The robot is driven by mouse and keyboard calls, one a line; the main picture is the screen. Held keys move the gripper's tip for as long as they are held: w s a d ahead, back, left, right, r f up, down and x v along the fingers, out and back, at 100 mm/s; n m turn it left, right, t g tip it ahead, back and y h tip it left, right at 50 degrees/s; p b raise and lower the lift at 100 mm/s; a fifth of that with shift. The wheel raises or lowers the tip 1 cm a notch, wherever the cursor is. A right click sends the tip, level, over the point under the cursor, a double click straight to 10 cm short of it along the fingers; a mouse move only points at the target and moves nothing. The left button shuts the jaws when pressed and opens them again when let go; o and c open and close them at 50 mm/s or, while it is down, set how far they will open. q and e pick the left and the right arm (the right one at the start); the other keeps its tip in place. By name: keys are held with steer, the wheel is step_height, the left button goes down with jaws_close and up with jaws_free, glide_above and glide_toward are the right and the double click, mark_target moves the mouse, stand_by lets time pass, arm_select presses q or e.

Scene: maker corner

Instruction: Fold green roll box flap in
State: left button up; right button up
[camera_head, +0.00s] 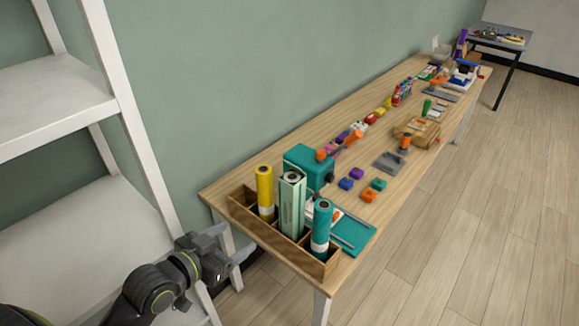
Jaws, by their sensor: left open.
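A pale green roll box (292,207) stands upright in the middle of a wooden holder (262,232) at the near end of the table. A dark roll end shows at its top; the state of its flap is too small to tell. A yellow roll (265,190) stands to its left and a teal roll (321,226) to its right. My left gripper (240,246) is open and empty, left of the holder and off the table's near end, apart from the box. My right gripper is not in view.
A white shelf rack (128,115) stands close on the left. The long wooden table (345,118) holds a teal machine (309,166), a teal mat (352,238) and several small coloured blocks. Floor on the right is clear.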

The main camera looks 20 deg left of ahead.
mark_target(290, 164)
arm_select(q)
steer(key=w+r+t+h, duration=0.3)
steer(key=w+r, duration=0.1)
steer(key=r, duration=0.4)
steer(key=shift+m, duration=0.4)
steer(key=b+x, duration=0.4)
steer(key=x, duration=1.2)
steer(key=shift+w+d+r, duration=0.15)
steer(key=shift+w+d, duration=0.1)
steer(key=shift+w, duration=0.1)
steer(key=shift+c, duration=0.4)
